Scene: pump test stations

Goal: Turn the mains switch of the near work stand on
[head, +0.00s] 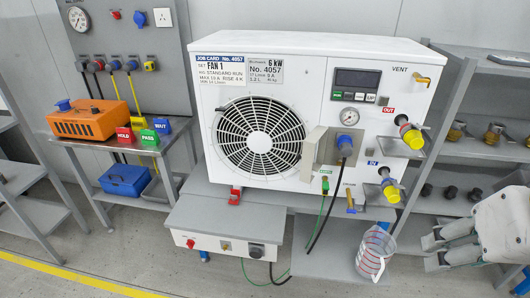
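The near work stand (185,215) is a grey stand with a white control panel (207,254) on its low front. The panel carries a small red part (190,243), a small switch-like part (225,247) in the middle and a black round fitting (256,251) with a black cable below it. The middle part looks like the mains switch; its position is too small to tell. A white fan unit (340,55) stands on the stand. My gripper (430,252) is at the lower right, open and empty, well right of the panel and apart from it.
A measuring jug (374,252) stands on the low shelf (325,266) between my gripper and the panel. Hoses hang before the unit. Grey shelves (480,150) stand right. A side bench with an orange box (88,120) stands left. The floor before the panel is clear.

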